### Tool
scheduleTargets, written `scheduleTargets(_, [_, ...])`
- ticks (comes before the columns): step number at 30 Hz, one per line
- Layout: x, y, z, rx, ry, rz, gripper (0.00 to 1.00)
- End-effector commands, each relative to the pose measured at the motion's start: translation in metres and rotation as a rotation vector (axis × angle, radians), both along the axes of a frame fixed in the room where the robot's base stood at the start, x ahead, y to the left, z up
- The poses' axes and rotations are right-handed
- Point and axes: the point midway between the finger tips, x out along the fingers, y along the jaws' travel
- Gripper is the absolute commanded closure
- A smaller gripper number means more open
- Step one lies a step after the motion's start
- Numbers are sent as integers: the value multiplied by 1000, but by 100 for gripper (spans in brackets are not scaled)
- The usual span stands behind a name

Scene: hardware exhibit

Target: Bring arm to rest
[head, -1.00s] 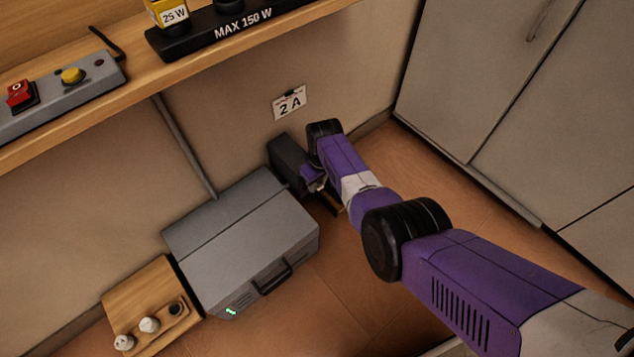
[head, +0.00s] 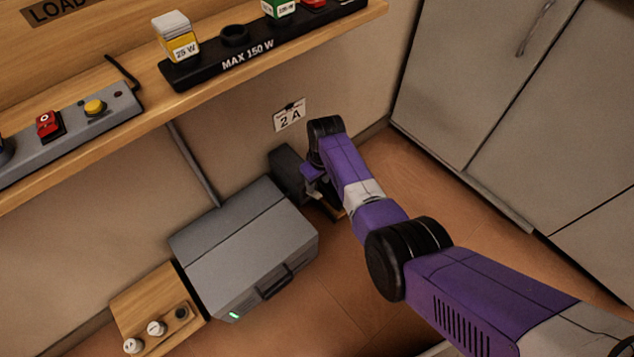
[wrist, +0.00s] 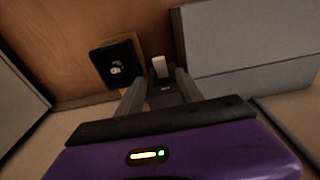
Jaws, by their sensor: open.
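My purple arm reaches down to the floor area beside the grey case. My gripper (head: 313,182) is small and partly hidden in the head view, close to the dark block (head: 288,172) at the case's far right side. In the wrist view my gripper (wrist: 160,80) is open, with two grey fingers apart. A small white cylinder (wrist: 159,66) stands upright on a dark holder (wrist: 166,95), seen between and beyond the fingers. I cannot tell whether the fingers touch the holder.
The grey case (head: 245,250) stands left of my gripper, with a wooden board (head: 150,300) of small knobs beside it. A wooden shelf (head: 300,52) overhangs behind. A "2 A" card (head: 289,115) hangs on the wall. Grey cabinets (head: 480,80) stand right. Floor shows between.

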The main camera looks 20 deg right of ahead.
Motion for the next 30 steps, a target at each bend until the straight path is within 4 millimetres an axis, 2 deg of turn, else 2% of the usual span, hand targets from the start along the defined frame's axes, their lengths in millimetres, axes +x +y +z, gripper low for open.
scheduleTargets(3, [-1, 0, 7, 0, 0, 0, 56])
scheduleTargets(21, [0, 0, 7, 0, -3, -8, 56])
scheduleTargets(25, [18, -2, 12, 0, -76, -37, 56])
scheduleTargets(30, [67, -7, 48, 1, -272, -85, 56])
